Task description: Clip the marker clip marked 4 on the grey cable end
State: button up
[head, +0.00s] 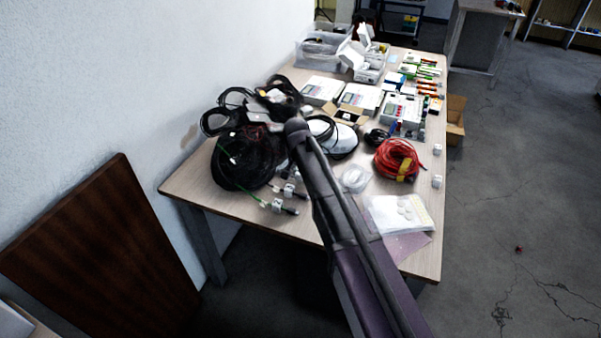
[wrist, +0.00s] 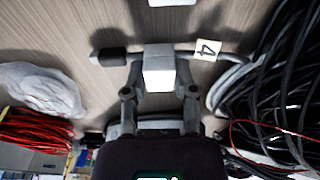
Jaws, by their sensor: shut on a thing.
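In the wrist view my gripper (wrist: 158,84) is shut on a white block (wrist: 158,66), with one finger on each side of it. The grey cable end (wrist: 236,59) comes in from the right at the block, and a black tip (wrist: 109,57) sticks out on the left. The marker clip marked 4 (wrist: 206,50), a small cream tag, sits at the grey cable to the right of the block.
Coiled black cables (head: 243,160) lie beside my arm on the table (head: 235,205). A red cable coil (head: 398,158), a clear bag (head: 355,179) and a white packet (head: 399,214) lie to the right. Two white blocks (head: 277,205) (head: 289,189) with cable ends stand near the front edge.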

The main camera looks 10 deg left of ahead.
jog(key=shift+f+b, duration=0.35)
dwell(0.3)
jog(key=o, duration=0.9)
jog(key=shift+r, duration=0.1)
jog(key=shift+r+p, duration=2.95)
jog(key=shift+p, duration=0.15)
jog(key=shift+d, duration=0.15)
jog(key=s+d+r+p, duration=0.2)
jog(key=s+d, duration=0.4)
jog(key=d, duration=0.5)
jog(key=s+d+r+n+g+p, duration=0.1)
jog(key=s+d+r+p, duration=0.2)
jog(key=d, duration=0.9)
jog(key=s+d+r+p, duration=0.2)
jog(key=s+d+p, duration=0.1)
jog(key=s+d, duration=0.7)
jog(key=shift+d+r+n+g, duration=0.3)
jog(key=shift+d+r+g, duration=0.1)
jog(key=shift+d, duration=0.7)
